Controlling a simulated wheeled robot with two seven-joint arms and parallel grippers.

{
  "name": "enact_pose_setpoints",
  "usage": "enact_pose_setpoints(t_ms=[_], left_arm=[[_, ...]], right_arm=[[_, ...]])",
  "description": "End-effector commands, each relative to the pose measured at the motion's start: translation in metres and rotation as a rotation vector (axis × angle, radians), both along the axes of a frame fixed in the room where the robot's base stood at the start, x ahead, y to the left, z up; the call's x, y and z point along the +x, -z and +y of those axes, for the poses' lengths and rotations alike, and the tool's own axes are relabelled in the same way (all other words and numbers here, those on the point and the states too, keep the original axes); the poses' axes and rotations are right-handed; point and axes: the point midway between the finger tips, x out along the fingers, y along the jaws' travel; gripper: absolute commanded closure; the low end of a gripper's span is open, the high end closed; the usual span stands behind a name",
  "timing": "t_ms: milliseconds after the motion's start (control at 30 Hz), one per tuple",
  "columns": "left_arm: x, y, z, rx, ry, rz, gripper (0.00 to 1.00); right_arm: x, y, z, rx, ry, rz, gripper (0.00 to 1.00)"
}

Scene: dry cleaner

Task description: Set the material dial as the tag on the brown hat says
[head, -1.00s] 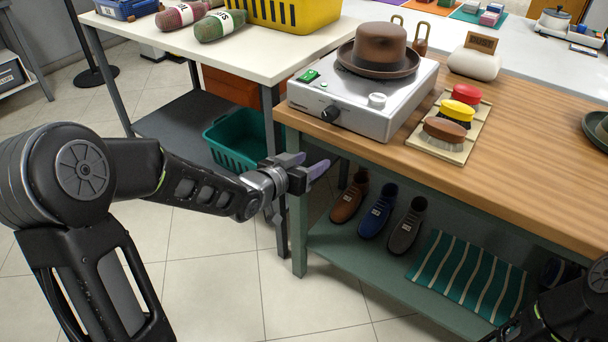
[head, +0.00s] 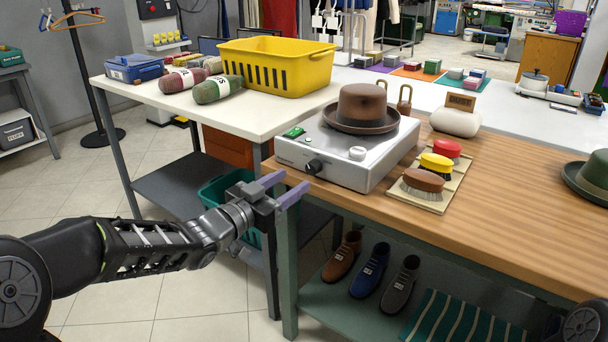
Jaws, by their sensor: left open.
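The brown hat (head: 362,107) sits on top of a silver steamer box (head: 345,158) at the left end of the wooden counter. No readable tag shows on the hat. Which of these is the material dial I cannot tell; any marks are too small to read. My left gripper (head: 283,190) is open and empty, left of and below the black knob, just off the counter's corner. Part of my right arm shows at the bottom right; its gripper is out of frame.
Brushes (head: 436,165) lie on a mat right of the box. A green hat (head: 589,177) sits farther right. A white table (head: 252,116) with a yellow basket (head: 277,66) stands to the left. Shoes (head: 370,271) are on the shelf below.

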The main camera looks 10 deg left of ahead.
Motion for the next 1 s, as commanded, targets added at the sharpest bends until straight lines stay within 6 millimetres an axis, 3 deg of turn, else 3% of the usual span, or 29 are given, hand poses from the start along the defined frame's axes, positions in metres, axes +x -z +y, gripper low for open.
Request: enact_pose_setpoints(t_ms=[300, 700, 1000], left_arm=[[0.043, 0.001, -0.021, -0.001, 0.002, 0.001, 0.49], [0.052, 0.000, -0.024, -0.001, 0.001, 0.000, 0.49], [0.052, 0.000, -0.024, -0.001, 0.000, 0.000, 0.74]], right_arm=[[0.002, 0.008, -0.002, -0.003, 0.005, -0.003, 0.64], [0.002, 0.008, -0.002, -0.004, 0.006, -0.004, 0.64], [0.002, 0.008, -0.002, -0.004, 0.006, -0.004, 0.64]])
